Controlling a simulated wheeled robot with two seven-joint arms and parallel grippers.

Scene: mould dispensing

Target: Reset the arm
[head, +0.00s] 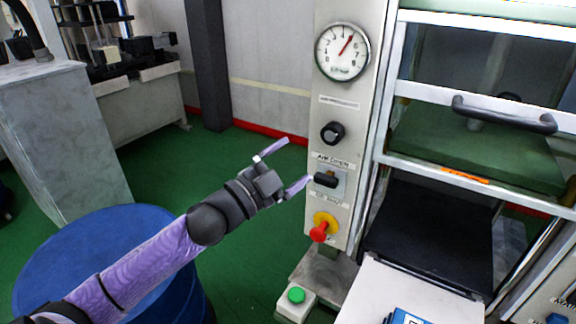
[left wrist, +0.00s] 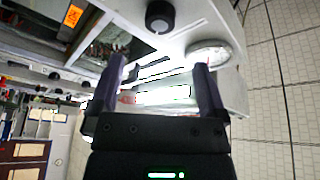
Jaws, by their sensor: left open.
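My left arm reaches in from the lower left in the head view. My left gripper (head: 296,164) is open and empty, with its two fingers apart. It is beside the left edge of a pale control panel (head: 343,112), near the height of a black lever switch (head: 326,180). I cannot tell whether a fingertip touches the panel. In the left wrist view the open gripper (left wrist: 158,80) has the panel behind its fingers. My right gripper is not in view.
The panel also bears a gauge (head: 342,51), a black knob (head: 333,133) and a red button (head: 320,232). A machine door with a dark handle (head: 504,114) stands right. A blue drum (head: 95,235) is below my arm. A green button box (head: 296,297) stands low. Green floor is clear behind.

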